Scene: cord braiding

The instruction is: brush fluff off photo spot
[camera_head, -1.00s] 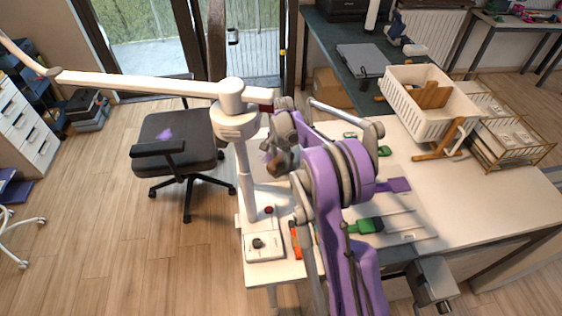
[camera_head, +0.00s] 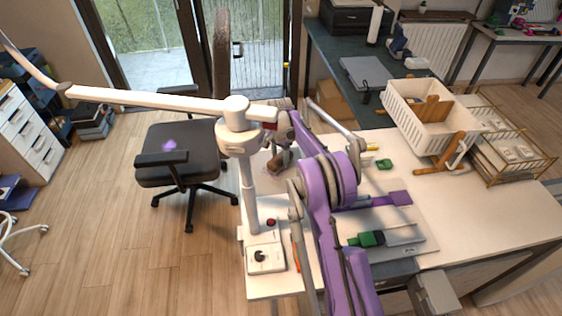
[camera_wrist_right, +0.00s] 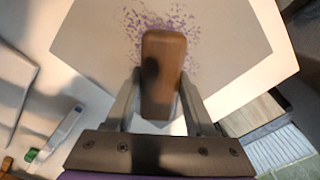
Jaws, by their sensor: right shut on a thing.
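My right gripper (camera_wrist_right: 160,105) is shut on a brown wooden brush (camera_wrist_right: 162,72), seen in the right wrist view. The brush lies over a pale, many-sided sheet (camera_wrist_right: 225,50), the photo spot. Purple fluff specks (camera_wrist_right: 135,22) are scattered on the sheet around the far end of the brush. The bristles are hidden, so I cannot tell whether they touch the sheet. In the head view the brush (camera_head: 281,160) shows behind the white stand, and my purple right arm covers part of the area. My left gripper is not in view.
A white stand (camera_head: 248,190) with a long arm rises beside the work area. A green-handled tool (camera_head: 370,239) and a purple tool (camera_head: 385,199) lie on the table to the right. A white basket (camera_head: 405,105) stands farther back. A black chair (camera_head: 180,150) is at the left.

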